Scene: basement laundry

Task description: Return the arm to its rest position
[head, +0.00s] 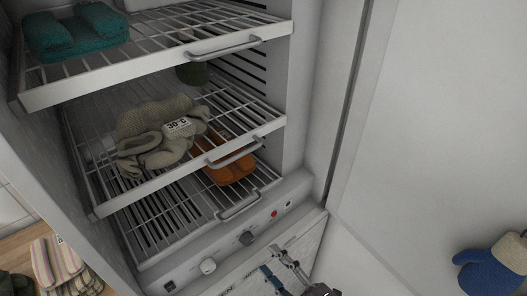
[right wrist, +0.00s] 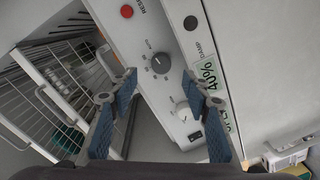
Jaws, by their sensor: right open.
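My right gripper (head: 284,271) shows at the bottom centre of the head view, in front of the lower edge of the cabinet's control panel (head: 224,254). In the right wrist view the right gripper (right wrist: 160,86) is open, with its two blue-padded fingers apart and nothing between them. Beyond the fingers are a dark dial (right wrist: 162,63) and a white knob (right wrist: 184,111); I cannot tell how far the fingertips are from the panel. My left gripper is not in view.
The open cabinet has wire racks with front handles (head: 236,153) jutting out. They hold a teal folded item (head: 80,32), a grey-green knit item (head: 155,125) and an orange item (head: 232,171). Striped cloth (head: 60,264) lies lower left. A blue mitten (head: 492,270) is at right.

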